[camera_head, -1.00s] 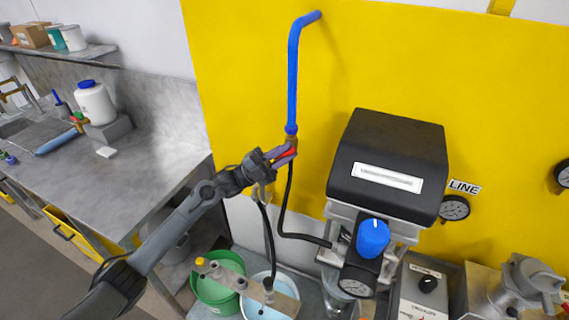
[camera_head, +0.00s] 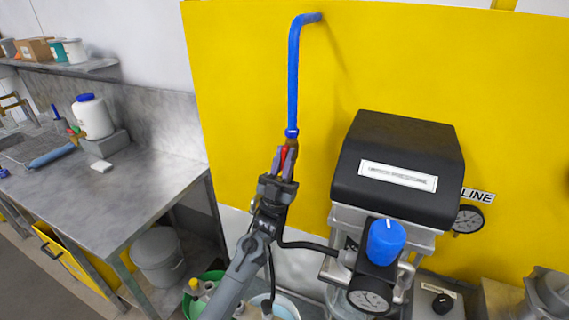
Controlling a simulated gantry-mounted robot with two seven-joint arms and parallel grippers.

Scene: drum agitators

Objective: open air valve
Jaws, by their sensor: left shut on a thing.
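A blue air pipe (camera_head: 293,85) comes out of the yellow wall panel and bends downward. At its lower end is a small brass valve (camera_head: 291,142) with a red handle (camera_head: 284,155). My left gripper (camera_head: 284,165) is at the valve from below, its fingers pointing up and shut on the red handle. The fingers partly hide the handle and the lower valve body. The handle appears roughly in line with the pipe. My right gripper is not in view.
A black-topped unit (camera_head: 400,165) with a blue knob (camera_head: 386,241) and a gauge (camera_head: 370,296) stands just right of my left arm. A black hose (camera_head: 308,246) runs to it. Buckets stand below. A steel bench (camera_head: 120,185) is at the left.

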